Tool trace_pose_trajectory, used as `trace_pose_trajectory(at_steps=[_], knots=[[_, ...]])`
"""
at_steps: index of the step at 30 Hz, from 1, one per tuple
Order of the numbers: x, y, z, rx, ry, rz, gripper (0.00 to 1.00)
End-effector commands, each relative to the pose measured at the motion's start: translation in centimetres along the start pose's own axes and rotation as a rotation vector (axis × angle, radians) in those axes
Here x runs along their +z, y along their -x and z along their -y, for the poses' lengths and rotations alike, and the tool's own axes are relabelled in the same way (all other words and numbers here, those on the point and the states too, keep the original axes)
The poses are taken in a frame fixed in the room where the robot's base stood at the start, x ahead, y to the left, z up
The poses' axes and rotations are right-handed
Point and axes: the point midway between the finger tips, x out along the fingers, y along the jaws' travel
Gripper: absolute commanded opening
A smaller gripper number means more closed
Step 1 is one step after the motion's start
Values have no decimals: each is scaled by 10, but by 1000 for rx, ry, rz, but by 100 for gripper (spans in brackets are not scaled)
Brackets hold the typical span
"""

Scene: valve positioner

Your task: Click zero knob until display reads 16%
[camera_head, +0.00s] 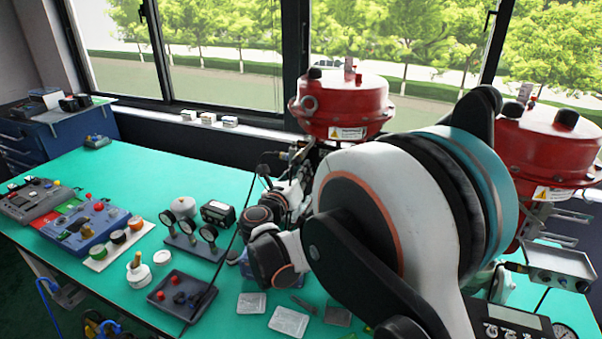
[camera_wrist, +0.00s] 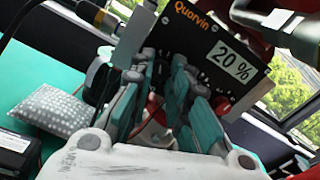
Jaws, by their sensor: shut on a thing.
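The valve positioner (camera_wrist: 190,22) is a dark box marked "Quorvin", tilted in the wrist view. Its white display (camera_wrist: 232,60) reads 20 %. My gripper (camera_wrist: 164,64) has teal finger pads and reaches up to the lower part of the positioner's face. It is shut on a small part there, seemingly the zero knob, which the fingers hide. No knob label can be read. Small red and dark controls (camera_wrist: 222,103) show just right of the fingers. In the head view my arm covers the gripper and the positioner's face.
Two red valve actuators (camera_head: 343,100) (camera_head: 548,145) stand behind the green bench (camera_head: 110,175). Gauges (camera_head: 187,230), a blue device (camera_head: 85,225) and a dark tray (camera_head: 182,295) occupy the bench's left half. A bubble-wrapped packet (camera_wrist: 62,108) lies left of the gripper.

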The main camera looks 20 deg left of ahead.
Motion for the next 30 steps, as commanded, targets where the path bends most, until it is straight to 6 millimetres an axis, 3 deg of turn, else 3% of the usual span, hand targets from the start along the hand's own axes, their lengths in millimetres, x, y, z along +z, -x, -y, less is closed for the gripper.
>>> trace_pose_trajectory(at_steps=[17, 18, 20, 30], knots=[[0, 0, 0, 1, 41, 0, 0], [0, 0, 0, 1, 40, 0, 23], [0, 0, 0, 1, 40, 0, 37], [0, 1, 0, 1, 40, 0, 38]])
